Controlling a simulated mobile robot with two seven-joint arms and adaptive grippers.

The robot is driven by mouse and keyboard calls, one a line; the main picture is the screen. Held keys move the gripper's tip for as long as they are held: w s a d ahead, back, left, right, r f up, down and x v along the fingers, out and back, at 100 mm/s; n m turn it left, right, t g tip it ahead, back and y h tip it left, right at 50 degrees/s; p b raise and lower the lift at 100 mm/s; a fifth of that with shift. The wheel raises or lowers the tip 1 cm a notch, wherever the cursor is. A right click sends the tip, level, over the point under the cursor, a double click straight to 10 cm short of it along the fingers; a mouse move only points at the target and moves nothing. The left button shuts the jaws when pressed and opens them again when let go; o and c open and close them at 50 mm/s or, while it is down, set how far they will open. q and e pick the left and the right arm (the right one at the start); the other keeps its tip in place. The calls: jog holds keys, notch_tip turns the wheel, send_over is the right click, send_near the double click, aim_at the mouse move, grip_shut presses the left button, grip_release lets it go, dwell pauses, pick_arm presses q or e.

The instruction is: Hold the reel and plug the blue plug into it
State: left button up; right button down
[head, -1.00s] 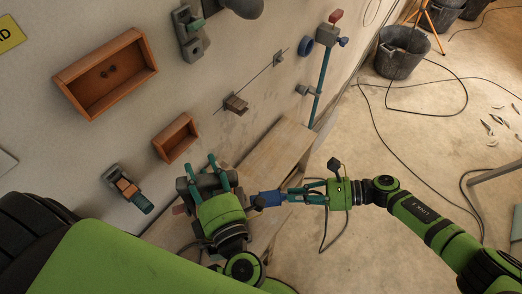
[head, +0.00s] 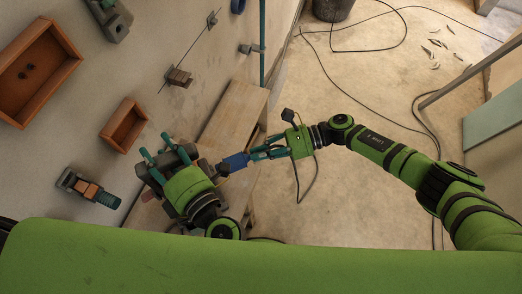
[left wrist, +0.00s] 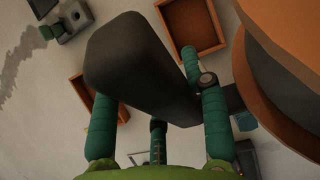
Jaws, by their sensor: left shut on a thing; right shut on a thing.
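My left gripper (head: 163,162) is shut on the reel, seen as a dark grey body (head: 182,156) by the wall, largely hidden behind the gripper. In the left wrist view a dark bar (left wrist: 140,70) of the reel crosses between the teal fingers (left wrist: 160,115), with a rounded orange part (left wrist: 285,35) at the right. My right gripper (head: 268,152) is shut on the blue plug (head: 236,161), held roughly level with its dark end toward the reel. Whether the plug touches the reel I cannot tell. The reel's socket is not visible.
A pale wooden bench (head: 233,112) stands behind the grippers. Wooden boxes (head: 38,60) (head: 124,125) and an orange-grey tool (head: 88,187) are on the wall at left. A black bucket (head: 332,9) and loose cables (head: 375,100) are on the floor at right.

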aim_at(249, 158)
jog(key=shift+s+a, duration=0.4)
jog(key=shift+a, duration=0.3)
jog(key=shift+s+a, duration=0.35)
jog(key=shift+a, duration=0.35)
dwell(0.6)
jog(key=shift+w+d, duration=0.1)
jog(key=shift+d, duration=0.05)
jog(key=shift+w+d, duration=0.5)
jog(key=shift+d, duration=0.4)
jog(key=shift+s+a, duration=0.3)
jog(key=shift+a, duration=0.2)
jog(key=shift+s+a, duration=0.3)
jog(key=shift+a, duration=0.2)
dwell(1.3)
jog(key=c, duration=1.2)
grip_release()
jog(key=v, duration=1.2)
